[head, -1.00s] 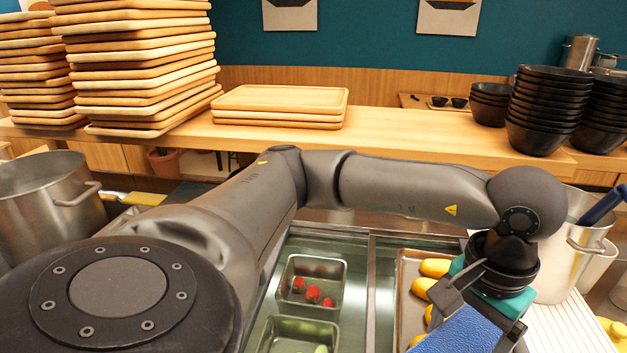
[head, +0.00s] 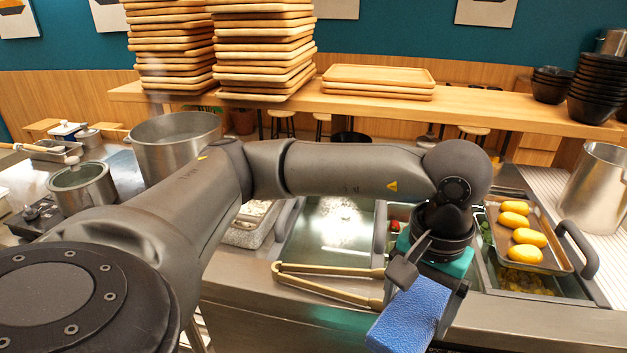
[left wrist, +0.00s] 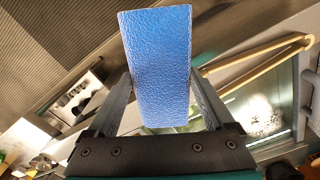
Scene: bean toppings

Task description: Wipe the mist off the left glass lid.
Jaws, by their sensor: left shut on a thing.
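The left glass lid (head: 338,240) lies over the counter well left of my gripper, with a white misty patch on it. The misty glass (left wrist: 266,112) also shows at the right of the left wrist view. My left gripper (head: 418,290) is shut on a blue sponge (head: 408,318), which hangs above the counter's front edge to the right of that lid. The sponge (left wrist: 158,65) fills the middle of the left wrist view, between both fingers. My right gripper is out of view.
Wooden tongs (head: 325,285) lie along the counter front, between lid and sponge. A tray (head: 556,262) of yellow pieces is at right. A big steel pot (head: 175,145) stands at left. Board stacks (head: 262,60) and black bowls (head: 592,100) stand on the back shelf.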

